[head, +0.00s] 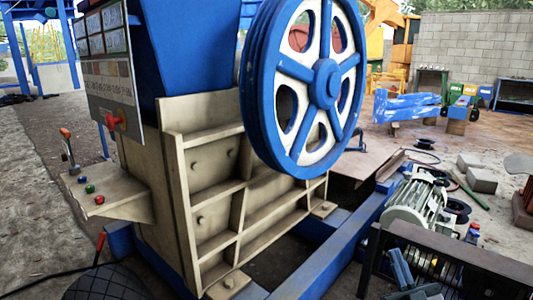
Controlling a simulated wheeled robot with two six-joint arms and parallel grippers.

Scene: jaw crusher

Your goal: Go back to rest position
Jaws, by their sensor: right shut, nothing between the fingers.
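My right gripper (402,268) shows at the bottom right edge as grey-blue parts. It is shut and empty, in front of a dark metal guard frame. My left gripper is not in view. The jaw crusher stands in the middle, with a beige ribbed body (210,215), a blue hopper (185,45) and a large blue and white flywheel (326,82). My right gripper appears apart from the crusher's body and flywheel.
A control panel (105,65) and a beige ledge with a lever and coloured buttons (112,196) are at left. A motor (418,207) sits at right on the blue base frame (325,262). A black rounded thing (105,284) is at bottom left. Concrete blocks (478,176) lie farther right.

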